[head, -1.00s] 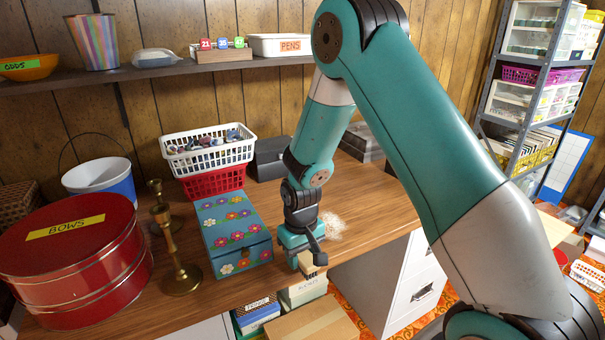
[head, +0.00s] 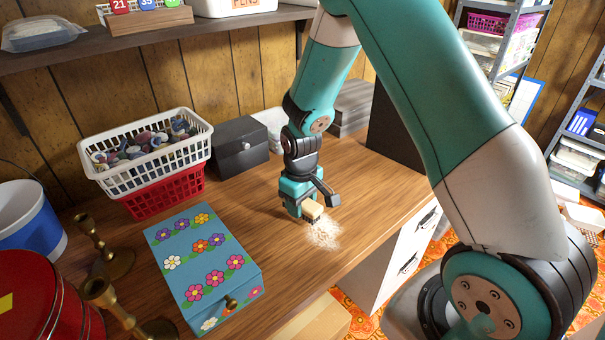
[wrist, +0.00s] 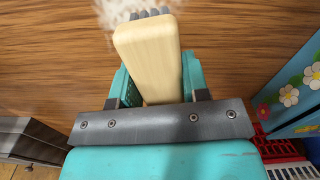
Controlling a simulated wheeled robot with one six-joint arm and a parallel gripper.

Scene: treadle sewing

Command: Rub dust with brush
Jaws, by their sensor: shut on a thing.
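My gripper (head: 304,206) is shut on a pale wooden brush (head: 312,208), low over the wooden desk. In the wrist view the brush (wrist: 148,60) lies between the teal fingers, with its grey bristle end at the top of the picture. A patch of whitish dust (head: 324,233) lies on the desk just beside the brush, on the near right side. In the wrist view the dust (wrist: 112,12) shows at the top edge by the bristles. Whether the bristles touch the desk or the dust I cannot tell.
A blue flowered box (head: 207,262) stands left of my gripper, with brass candlesticks (head: 102,250) further left. A white basket (head: 146,160) on a red basket (head: 165,195) and a dark box (head: 240,146) stand behind. The desk's front right edge is close to the dust.

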